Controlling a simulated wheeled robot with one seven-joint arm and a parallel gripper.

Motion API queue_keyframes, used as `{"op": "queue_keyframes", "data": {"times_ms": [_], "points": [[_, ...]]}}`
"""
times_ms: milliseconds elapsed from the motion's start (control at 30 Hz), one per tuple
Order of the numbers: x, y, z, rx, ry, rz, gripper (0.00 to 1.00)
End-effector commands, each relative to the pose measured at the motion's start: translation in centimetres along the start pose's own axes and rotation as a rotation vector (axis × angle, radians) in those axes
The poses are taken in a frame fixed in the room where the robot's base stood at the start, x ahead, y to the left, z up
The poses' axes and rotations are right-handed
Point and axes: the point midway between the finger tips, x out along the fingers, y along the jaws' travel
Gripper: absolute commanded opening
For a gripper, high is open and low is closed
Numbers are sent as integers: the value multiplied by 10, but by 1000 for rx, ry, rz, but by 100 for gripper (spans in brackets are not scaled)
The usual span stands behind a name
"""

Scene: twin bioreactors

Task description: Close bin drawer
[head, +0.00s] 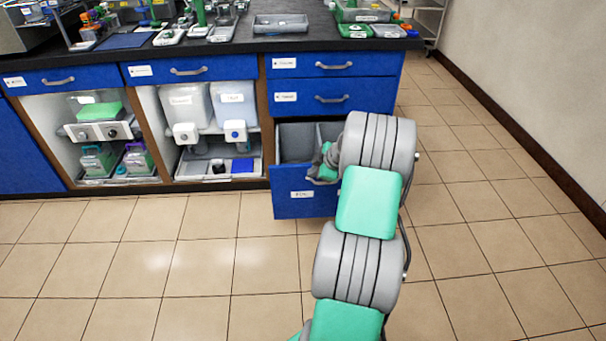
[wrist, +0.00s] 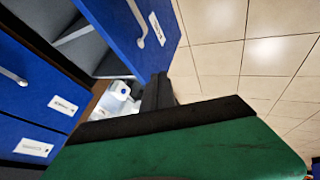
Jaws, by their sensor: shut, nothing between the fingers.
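The bin drawer (head: 287,205) is the lowest drawer of the right blue cabinet. It stands pulled out, with its grey divided inside showing from above. Its blue front, label and pale handle also show tilted in the wrist view (wrist: 115,45). My gripper (head: 322,172) is at the right part of the drawer front in the head view, partly hidden behind my arm. Its dark fingers (wrist: 157,92) are shut and empty, close by the drawer front's edge in the wrist view. I cannot tell whether they touch it.
Two shut blue drawers (head: 310,97) sit above the open one. Left of it, an open bay holds two white containers (head: 235,100) above a tray. The dark countertop (head: 300,43) carries lab items. The tiled floor (head: 180,270) in front is clear.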

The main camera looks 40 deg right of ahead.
Motion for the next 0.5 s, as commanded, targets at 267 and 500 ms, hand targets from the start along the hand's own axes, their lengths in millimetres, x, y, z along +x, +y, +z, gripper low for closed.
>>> {"op": "queue_keyframes", "data": {"times_ms": [267, 500], "points": [[66, -3, 1, 0, 0, -3, 0], [92, 23, 1, 0, -1, -2, 0]]}}
